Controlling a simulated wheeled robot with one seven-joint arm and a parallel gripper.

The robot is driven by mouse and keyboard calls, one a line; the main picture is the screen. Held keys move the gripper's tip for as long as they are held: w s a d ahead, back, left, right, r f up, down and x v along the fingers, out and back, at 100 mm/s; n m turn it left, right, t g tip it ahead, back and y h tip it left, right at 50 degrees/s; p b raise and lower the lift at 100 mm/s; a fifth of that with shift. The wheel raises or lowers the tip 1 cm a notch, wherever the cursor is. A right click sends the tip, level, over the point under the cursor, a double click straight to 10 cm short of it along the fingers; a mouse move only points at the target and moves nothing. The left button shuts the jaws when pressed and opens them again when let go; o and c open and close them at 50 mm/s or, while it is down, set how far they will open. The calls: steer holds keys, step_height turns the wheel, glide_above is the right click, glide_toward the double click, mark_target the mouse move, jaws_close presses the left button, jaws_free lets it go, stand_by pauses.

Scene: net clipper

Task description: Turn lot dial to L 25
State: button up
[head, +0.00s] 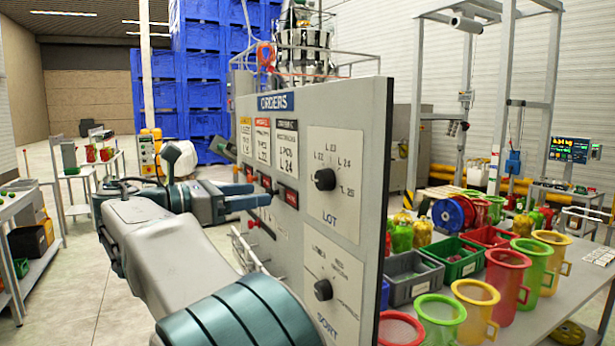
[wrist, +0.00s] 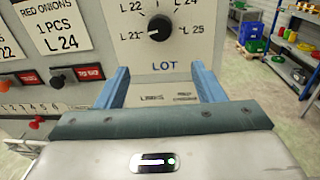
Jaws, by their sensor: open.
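The lot dial (head: 325,180) is a round black knob on the grey orders panel (head: 345,120), with labels L 22 to L 25 around it in the head view. The dial also shows in the wrist view (wrist: 159,27), with L 21 on its left and L 25 on its right. A pale mark on the knob appears to point left, toward L 21. My gripper (head: 258,194) is left of the dial in the head view. In the wrist view my gripper (wrist: 160,70) is open and empty, its blue fingers below the dial and apart from it.
A second black dial, marked SORT (head: 323,289), sits below the lot dial. Order cards (head: 287,147) and small switches are on the panel's left. A table behind holds bins (head: 410,275) and coloured jugs (head: 507,276).

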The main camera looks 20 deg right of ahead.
mark_target(319, 182)
steer(key=d, duration=0.4)
steer(key=w+d+p, duration=0.1)
steer(key=d, duration=0.4)
steer(key=d+p, duration=0.1)
steer(key=d, duration=0.3)
steer(key=shift+w+d+r, duration=0.2)
steer(key=shift+w+r, duration=0.05)
steer(key=c, duration=1)
